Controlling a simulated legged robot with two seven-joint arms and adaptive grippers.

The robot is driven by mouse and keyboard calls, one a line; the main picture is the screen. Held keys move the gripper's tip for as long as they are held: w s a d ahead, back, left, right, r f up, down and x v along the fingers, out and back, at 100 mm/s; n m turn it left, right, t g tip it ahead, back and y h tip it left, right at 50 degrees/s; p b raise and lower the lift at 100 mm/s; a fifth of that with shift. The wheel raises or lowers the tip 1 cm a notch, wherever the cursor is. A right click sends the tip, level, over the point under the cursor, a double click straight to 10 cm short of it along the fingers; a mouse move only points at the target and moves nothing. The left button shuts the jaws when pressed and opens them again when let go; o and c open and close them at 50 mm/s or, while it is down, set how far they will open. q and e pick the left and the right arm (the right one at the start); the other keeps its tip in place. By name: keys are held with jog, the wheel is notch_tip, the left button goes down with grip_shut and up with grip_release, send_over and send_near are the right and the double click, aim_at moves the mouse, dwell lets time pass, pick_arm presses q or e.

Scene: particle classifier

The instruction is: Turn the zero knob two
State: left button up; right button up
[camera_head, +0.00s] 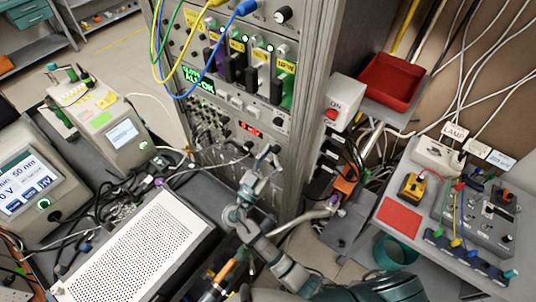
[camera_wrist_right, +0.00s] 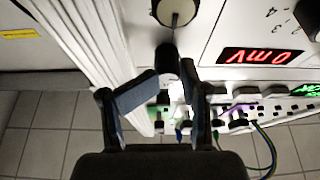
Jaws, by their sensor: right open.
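A dark knob (camera_wrist_right: 166,56) sticks out from the white rack panel, just beyond my fingertips in the right wrist view. A second round knob (camera_wrist_right: 174,10) is above it at the top edge. I cannot read a label that says which is the zero knob. The red display (camera_wrist_right: 265,56) beside them reads 0 mV, upside down; it also shows in the head view (camera_head: 250,127). My right gripper (camera_wrist_right: 173,78) is open, with its fingers apart and nothing clearly between them. In the head view my right gripper (camera_head: 268,154) is in front of the rack's lower part. My left gripper is not in view.
Cables and plugs crowd the rack (camera_head: 215,150) left of my gripper. The rack's grey side post (camera_head: 300,120) is close on the right. A perforated white-topped box (camera_head: 140,245) is at lower left. A grey table (camera_head: 415,255) with instruments is at right.

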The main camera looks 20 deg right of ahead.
jog(key=shift+d+f, duration=0.25)
jog(key=shift+d, duration=0.45)
jog(key=shift+w+d+f, duration=0.15)
jog(key=shift+w+d, duration=0.05)
jog(key=shift+w, duration=0.05)
jog(key=shift+o, duration=0.2)
jog(key=shift+w+a, duration=0.1)
jog(key=shift+a, duration=0.9)
grip_shut()
jog(key=shift+r+n, duration=0.2)
jog(key=shift+n, duration=0.1)
jog(key=shift+r+n+t+y, duration=0.1)
jog(key=shift+n+t+y, duration=0.35)
jog(key=shift+n, duration=0.6)
jog(key=shift+r+n+t+y, duration=0.1)
jog(key=shift+n+t+y, duration=0.3)
jog(key=shift+n, duration=0.65)
